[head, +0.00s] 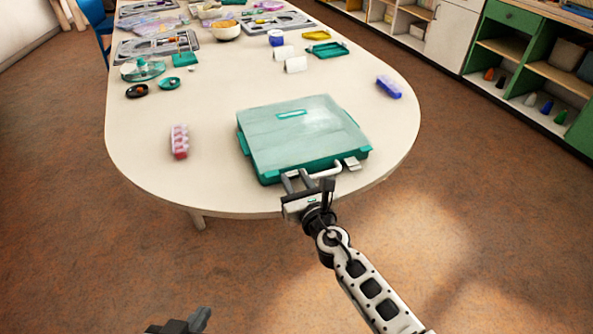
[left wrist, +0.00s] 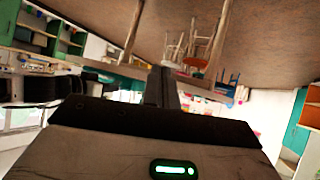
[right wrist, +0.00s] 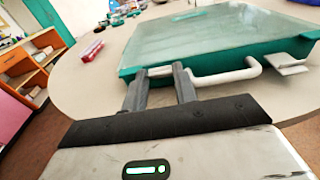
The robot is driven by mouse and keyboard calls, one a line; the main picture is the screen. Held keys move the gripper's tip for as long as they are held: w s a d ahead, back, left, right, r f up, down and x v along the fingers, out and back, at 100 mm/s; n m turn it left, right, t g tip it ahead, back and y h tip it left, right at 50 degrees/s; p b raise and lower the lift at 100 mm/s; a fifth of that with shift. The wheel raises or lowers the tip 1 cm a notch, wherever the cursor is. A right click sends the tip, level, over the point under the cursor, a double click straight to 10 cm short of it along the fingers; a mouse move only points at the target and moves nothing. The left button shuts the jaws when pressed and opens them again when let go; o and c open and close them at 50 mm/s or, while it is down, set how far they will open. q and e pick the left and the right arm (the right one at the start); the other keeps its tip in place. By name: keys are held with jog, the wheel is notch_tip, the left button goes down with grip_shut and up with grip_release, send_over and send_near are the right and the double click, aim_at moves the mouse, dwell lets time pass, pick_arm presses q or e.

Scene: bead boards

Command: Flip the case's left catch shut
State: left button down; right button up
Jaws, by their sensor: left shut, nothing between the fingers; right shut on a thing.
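The teal case (head: 304,138) with a pale clear lid lies closed near the table's front edge. Its white handle (head: 328,171) is on the front side; it also shows in the right wrist view (right wrist: 232,76). The light grey right catch (right wrist: 288,63) sticks out from the front. The left catch (right wrist: 158,72) is at my right gripper (right wrist: 160,78), whose fingers are shut on it and partly hide it. In the head view, my right gripper (head: 294,184) is at the case's front side. My left gripper (head: 190,322) is low and off the table; its fingers (left wrist: 161,85) are together and empty.
A pink bead box (head: 179,141) stands left of the case, and a blue box (head: 389,87) lies to its back right. Trays, bowls and white rolls (head: 296,64) fill the far table. The table (head: 210,185) is clear just left of the case.

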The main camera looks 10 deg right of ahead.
jog(key=shift+r+p, duration=0.1)
jog(key=shift+p, duration=0.3)
jog(key=o, duration=1)
jog(key=v, duration=0.8)
jog(key=p+v, duration=0.1)
jog(key=v, duration=0.7)
jog(key=shift+a+r, duration=0.1)
jog(key=shift+r, duration=0.1)
